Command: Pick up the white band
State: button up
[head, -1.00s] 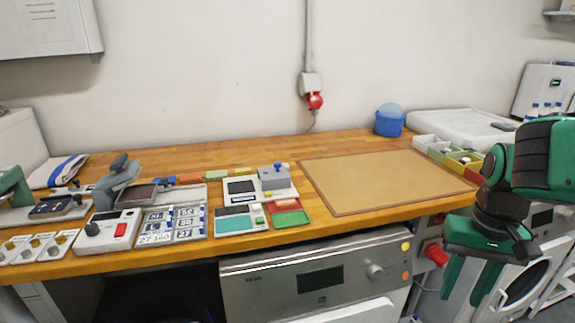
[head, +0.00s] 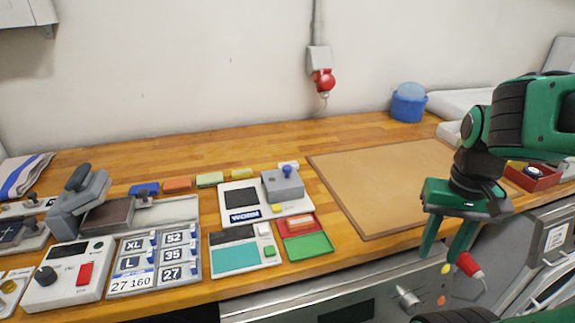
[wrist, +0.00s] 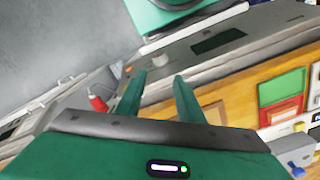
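The white band (head: 288,165) is a small pale block at the right end of a row of coloured bands on the wooden worktop. It lies behind the grey block with the blue knob, which hides part of it. My gripper (head: 444,252) is at the right, over the front edge of the worktop, well apart from the band. It points down, with its two green fingers apart and nothing between them. The fingers also show in the wrist view (wrist: 160,76). I cannot make out the white band in the wrist view.
Blue (head: 145,188), orange (head: 177,184), green (head: 209,179) and yellow (head: 241,173) bands lie left of the white one. A white device (head: 238,198) and a red-green tray (head: 306,246) stand in front. A brown mat (head: 385,180) lies clear to the right.

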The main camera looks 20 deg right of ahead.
jog(key=w+r+n, duration=0.4)
jog(key=w, duration=0.5)
jog(key=n+y, duration=0.4)
jog(key=n, duration=1.6)
send_near(289, 164)
jog(key=f, duration=0.2)
jog(key=shift+s+a+f, duration=0.15)
jog(key=shift+s+f, duration=0.15)
jog(key=shift+f, duration=0.1)
jog(key=shift+w+a+x, duration=0.1)
jog(key=shift+a+x, duration=0.05)
jog(key=shift+x, duration=1.15)
jog(key=shift+w+a+x, duration=0.1)
jog(key=shift+a+x, duration=0.05)
jog(key=shift+x, duration=1.1)
jog(key=shift+r, duration=0.15)
jog(key=c, duration=0.8)
